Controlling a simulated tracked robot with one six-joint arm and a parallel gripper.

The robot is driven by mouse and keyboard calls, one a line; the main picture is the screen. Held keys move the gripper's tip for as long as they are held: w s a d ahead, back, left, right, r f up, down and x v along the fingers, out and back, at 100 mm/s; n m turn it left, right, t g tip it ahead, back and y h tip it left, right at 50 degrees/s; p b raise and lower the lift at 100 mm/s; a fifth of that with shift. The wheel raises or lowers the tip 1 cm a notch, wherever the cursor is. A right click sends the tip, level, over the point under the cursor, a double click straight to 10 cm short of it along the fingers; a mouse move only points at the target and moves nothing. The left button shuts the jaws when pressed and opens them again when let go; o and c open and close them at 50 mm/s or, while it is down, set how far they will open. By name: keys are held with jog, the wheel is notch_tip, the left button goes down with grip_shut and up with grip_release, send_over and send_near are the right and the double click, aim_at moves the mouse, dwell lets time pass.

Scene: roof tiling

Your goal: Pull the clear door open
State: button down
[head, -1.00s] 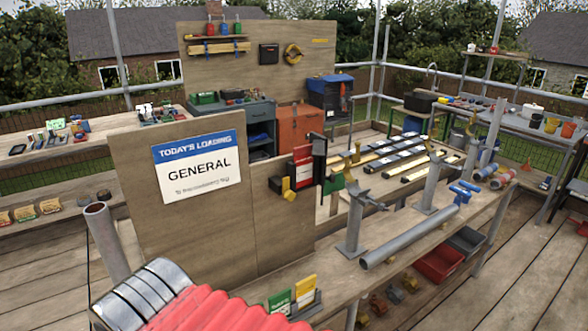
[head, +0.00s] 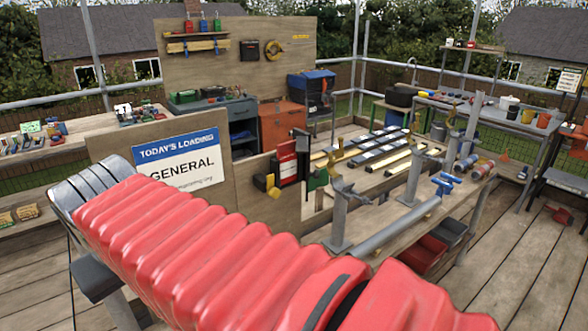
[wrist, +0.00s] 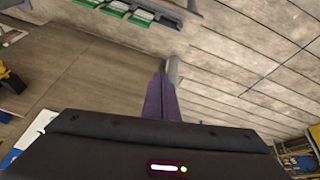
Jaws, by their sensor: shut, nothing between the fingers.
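I cannot make out a clear door in either current view. My gripper (wrist: 161,76) shows in the wrist view as two purple fingers close together, with nothing between them. The fingers are in front of a wooden panel and grey deck boards, and touch nothing I can make out. In the head view my red-sleeved arm crosses the lower part of the picture, and I cannot pick out the fingertips there. A blue cabinet (head: 312,92) stands at the back, beside an orange cabinet (head: 282,122); I cannot tell whether either has a clear door.
A wooden panel with a blue-and-white sign (head: 180,162) stands behind my arm. A workbench with a grey pipe (head: 395,228) and clamp posts is at right. Red bins (head: 425,255) sit below it. Open deck (head: 525,260) lies at far right.

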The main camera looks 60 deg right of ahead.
jog(key=d+r+m+g+h, duration=0.1)
jog(key=d+r+m+g, duration=0.1)
jog(key=d, duration=0.9)
jog(key=s+d+r+m+g+h, duration=0.1)
jog(key=d+r+m+g, duration=0.2)
jog(key=d, duration=0.9)
jog(key=d+r+m+g+h, duration=0.2)
jog(key=d+r+m, duration=0.4)
jog(key=d, duration=0.5)
jog(key=shift+s+d+r+g, duration=0.3)
jog(key=shift+r+g, duration=0.1)
jog(key=shift+r, duration=0.35)
jog(key=s+d+f, duration=0.6)
jog(key=d+f, duration=0.1)
jog(key=f, duration=0.1)
jog(key=shift+s, duration=0.2)
